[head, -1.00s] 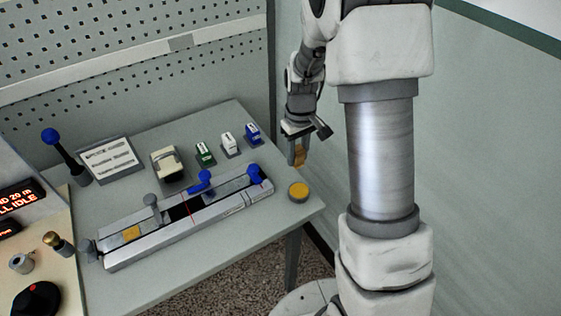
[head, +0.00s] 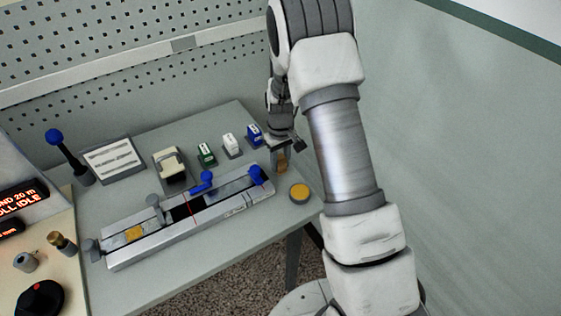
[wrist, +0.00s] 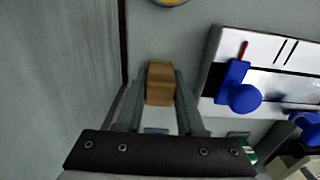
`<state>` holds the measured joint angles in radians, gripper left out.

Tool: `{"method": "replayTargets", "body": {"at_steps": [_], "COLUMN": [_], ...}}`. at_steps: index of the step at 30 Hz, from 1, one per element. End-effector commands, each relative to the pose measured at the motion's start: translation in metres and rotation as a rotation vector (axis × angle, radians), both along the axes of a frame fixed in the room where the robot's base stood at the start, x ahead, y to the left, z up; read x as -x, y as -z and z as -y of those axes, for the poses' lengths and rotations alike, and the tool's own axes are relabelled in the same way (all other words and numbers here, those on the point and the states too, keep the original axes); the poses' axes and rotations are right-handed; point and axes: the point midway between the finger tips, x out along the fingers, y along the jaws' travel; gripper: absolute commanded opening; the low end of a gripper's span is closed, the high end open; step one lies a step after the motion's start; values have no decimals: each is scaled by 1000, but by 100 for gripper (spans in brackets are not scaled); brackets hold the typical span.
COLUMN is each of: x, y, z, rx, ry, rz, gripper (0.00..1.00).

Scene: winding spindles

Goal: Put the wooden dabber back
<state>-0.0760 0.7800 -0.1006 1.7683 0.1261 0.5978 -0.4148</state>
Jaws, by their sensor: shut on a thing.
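The wooden dabber (head: 282,166) is a small brown block in my gripper (head: 280,153), which holds it above the right end of the grey table (head: 227,123). In the wrist view the dabber (wrist: 160,84) sits between the two fingers, which are shut on its sides. A round yellow-topped pad (head: 300,192) stands on the table's right corner, to the right of and below the dabber in the head view. Its edge also shows at the top of the wrist view (wrist: 172,2). I cannot tell which spot is the dabber's own place.
A long metal rail fixture (head: 158,244) with blue knobs (head: 257,174) lies left of my gripper. Blue (head: 255,133), white (head: 230,144) and green (head: 206,154) small blocks stand behind it. A perforated wall panel (head: 120,45) rises at the back. A plain wall is close on the right.

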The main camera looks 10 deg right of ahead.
Motion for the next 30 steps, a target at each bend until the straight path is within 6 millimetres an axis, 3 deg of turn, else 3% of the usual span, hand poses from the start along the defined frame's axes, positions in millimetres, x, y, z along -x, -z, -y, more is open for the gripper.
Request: {"method": "replayTargets", "body": {"at_steps": [6,7,12,23,30], "x": [0,0,0,0,-1], "y": [5,4,3,-2,-43], "z": [0,0,0,0,0], "rx": [0,0,0,0,-1], "ry": [1,1,1,0,1], "rz": [0,0,-1,0,5], "gripper": [0,40,67,67,67]}}
